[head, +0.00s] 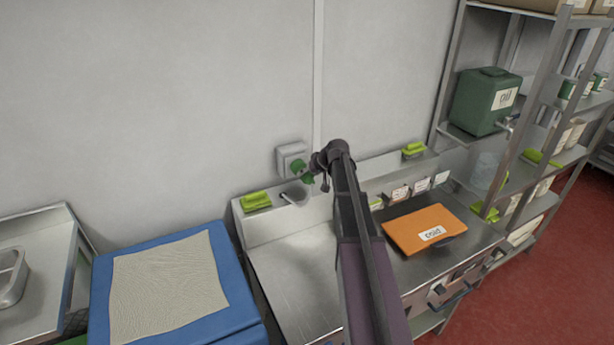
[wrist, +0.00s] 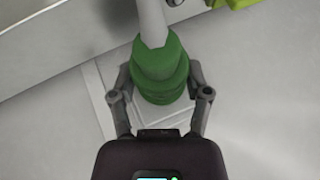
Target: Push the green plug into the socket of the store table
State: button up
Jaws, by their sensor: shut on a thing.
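The green plug (head: 299,166) is in front of a pale grey wall socket (head: 285,157), above the back ledge of the store table (head: 290,270). My gripper (head: 309,174) is shut on the plug. In the wrist view, the two fingers of my gripper (wrist: 160,84) stand on either side of the ribbed green plug (wrist: 160,66). The square socket plate (wrist: 160,124) shows behind it. The plug's front end and the socket's opening are hidden, so I cannot tell whether they touch or how deep the plug sits.
An orange board (head: 424,229) lies on the steel top. A blue-edged box (head: 232,282) stands left. A shelf rack with a green canister (head: 482,102) stands right.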

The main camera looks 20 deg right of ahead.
jog(key=shift+w, duration=0.15)
jog(key=o, duration=1.2)
jog(key=shift+p+v, duration=2.7)
jog(key=shift+v, duration=0.8)
